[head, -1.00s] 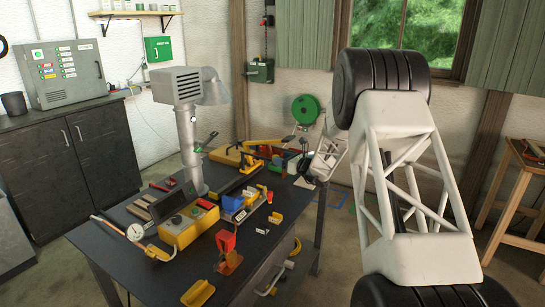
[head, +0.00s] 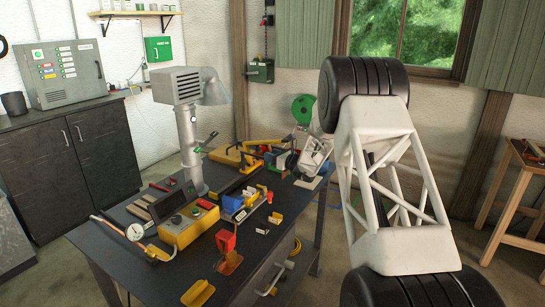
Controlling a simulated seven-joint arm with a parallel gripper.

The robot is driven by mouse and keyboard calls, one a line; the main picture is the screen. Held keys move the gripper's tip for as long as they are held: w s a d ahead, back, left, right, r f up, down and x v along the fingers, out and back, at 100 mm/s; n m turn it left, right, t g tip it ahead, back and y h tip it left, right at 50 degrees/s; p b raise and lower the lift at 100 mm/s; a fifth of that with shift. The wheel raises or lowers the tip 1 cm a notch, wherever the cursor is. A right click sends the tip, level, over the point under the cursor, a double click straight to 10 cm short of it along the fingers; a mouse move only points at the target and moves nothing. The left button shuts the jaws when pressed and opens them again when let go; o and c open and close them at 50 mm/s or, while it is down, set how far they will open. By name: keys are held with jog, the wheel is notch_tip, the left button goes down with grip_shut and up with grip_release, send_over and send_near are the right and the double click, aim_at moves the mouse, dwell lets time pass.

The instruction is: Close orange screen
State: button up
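A small orange, see-through-looking plate (head: 229,263) stands low at the near right part of the dark workbench (head: 130,215), with a red block (head: 225,241) above it. It is the most orange, screen-like thing in view, but I cannot tell for sure that it is the screen, or whether it is open. My gripper (head: 308,172) is at the far right end of the bench, beside red, green and blue parts and well apart from the orange plate. It is small and partly hidden by my arm, so its fingers cannot be made out.
A wooden stool (head: 520,190) stands at the right. The air above the near bench is clear.

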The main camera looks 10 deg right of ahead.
grip_shut()
jog(key=shift+s, duration=0.1)
jog(key=s+a, duration=1.5)
jog(key=shift+a+f, duration=0.1)
jog(key=shift+a, duration=0.05)
jog(key=shift+o, duration=0.4)
grip_release()
jog(key=shift+s, duration=0.1)
jog(key=shift+o, duration=1.4)
